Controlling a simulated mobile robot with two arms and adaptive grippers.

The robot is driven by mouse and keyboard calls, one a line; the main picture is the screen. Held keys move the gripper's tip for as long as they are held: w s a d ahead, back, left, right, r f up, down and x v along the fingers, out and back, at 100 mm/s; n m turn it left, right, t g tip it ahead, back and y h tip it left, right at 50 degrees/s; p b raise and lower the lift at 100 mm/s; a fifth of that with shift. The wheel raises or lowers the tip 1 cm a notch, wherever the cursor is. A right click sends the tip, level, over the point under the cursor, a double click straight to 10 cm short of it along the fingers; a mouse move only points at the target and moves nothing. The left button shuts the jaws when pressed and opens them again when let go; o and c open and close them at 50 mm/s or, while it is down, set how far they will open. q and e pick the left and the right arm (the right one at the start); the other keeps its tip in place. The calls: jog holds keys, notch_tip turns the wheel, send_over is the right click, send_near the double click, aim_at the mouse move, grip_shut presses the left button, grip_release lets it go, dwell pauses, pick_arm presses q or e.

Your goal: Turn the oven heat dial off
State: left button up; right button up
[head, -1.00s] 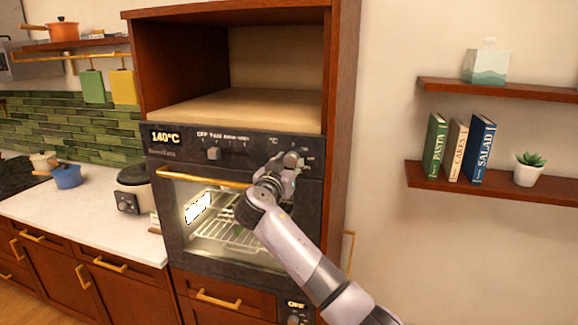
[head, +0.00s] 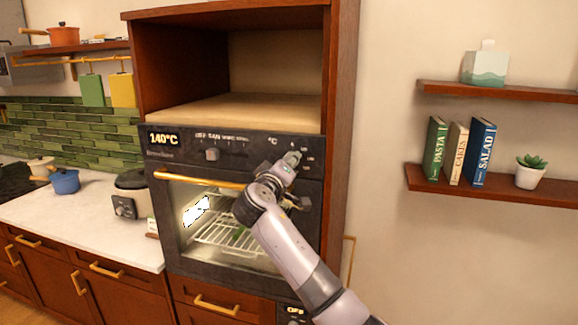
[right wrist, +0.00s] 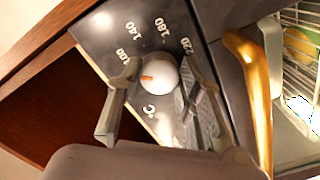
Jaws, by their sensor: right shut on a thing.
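The oven heat dial (right wrist: 160,70) is a round, pale knob with an orange mark on its left side in the right wrist view. Numbers from 100 to 220 curve around it on the dark oven panel (right wrist: 105,35). My right gripper (right wrist: 157,78) is shut on the dial, one finger on each side. The left finger hides part of the scale. In the head view my right gripper (head: 284,168) is at the right end of the panel and mostly covers the dial. The oven display (head: 164,139) reads 140°C. My left gripper is not in view.
The golden oven door handle (head: 200,179) runs just below the panel, close to my right gripper. An open cabinet niche (head: 240,108) is above.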

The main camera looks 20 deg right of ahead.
jog(key=n+p, duration=0.1)
jog(key=n, duration=0.2)
jog(key=shift+n, duration=0.3)
jog(key=shift+n+p, duration=0.6)
jog(key=shift+n, duration=1.1)
jog(key=o, duration=1.2)
jog(key=shift+c, duration=0.2)
jog(key=shift+s+a, duration=0.1)
jog(key=v, duration=1.1)
jog(key=shift+s+a, duration=0.25)
jog(key=shift+s, duration=0.05)
